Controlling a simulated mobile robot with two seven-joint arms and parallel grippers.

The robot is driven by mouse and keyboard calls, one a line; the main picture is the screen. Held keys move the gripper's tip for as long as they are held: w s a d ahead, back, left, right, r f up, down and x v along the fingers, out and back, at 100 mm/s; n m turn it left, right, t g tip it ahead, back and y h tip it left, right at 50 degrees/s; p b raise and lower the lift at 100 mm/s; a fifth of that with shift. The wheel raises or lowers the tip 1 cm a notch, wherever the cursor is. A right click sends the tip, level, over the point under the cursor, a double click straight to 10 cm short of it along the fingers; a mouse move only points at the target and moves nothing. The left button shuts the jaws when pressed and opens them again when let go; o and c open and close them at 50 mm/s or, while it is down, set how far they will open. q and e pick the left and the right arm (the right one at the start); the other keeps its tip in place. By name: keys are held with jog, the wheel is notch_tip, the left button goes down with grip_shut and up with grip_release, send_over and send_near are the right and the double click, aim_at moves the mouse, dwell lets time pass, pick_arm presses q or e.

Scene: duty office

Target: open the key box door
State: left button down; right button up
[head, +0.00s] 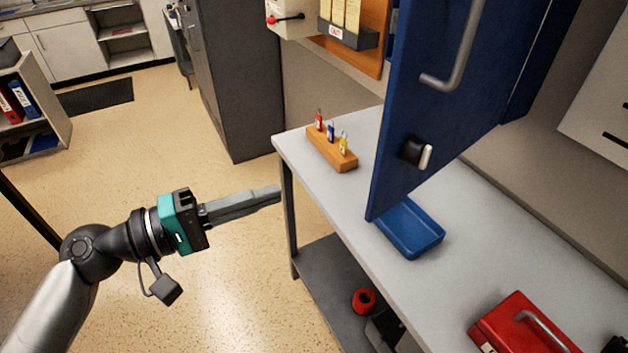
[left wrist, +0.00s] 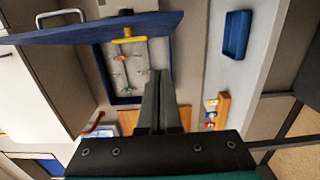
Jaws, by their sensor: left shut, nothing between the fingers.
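The blue key box door (head: 440,110) stands swung out from the wall over the bench in the head view. It carries a grey bar handle (head: 462,50) and a black knob with a pale lever (head: 415,152). In the left wrist view the door (left wrist: 100,29) shows nearly edge-on, and the key box interior (left wrist: 138,77) is exposed, with small hanging items and a yellow T-shaped piece (left wrist: 128,40). My left gripper (head: 280,191) is shut and empty, left of the door and apart from it; its fingers (left wrist: 160,75) show in the wrist view. My right gripper is out of view.
The grey bench (head: 480,215) holds a wooden block with tagged keys (head: 331,150), a blue tray (head: 410,228) and a red box (head: 510,335). A dark cabinet (head: 235,80) stands behind. Open floor lies left of the bench.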

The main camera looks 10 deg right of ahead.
pick_arm(q)
jog(key=d+p, duration=0.4)
jog(key=d, duration=0.7)
jog(key=shift+s+d, duration=0.3)
jog(key=shift+s, duration=0.15)
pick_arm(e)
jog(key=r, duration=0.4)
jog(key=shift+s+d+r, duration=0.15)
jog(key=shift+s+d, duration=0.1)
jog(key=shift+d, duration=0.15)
pick_arm(q)
jog(key=shift+r, duration=0.1)
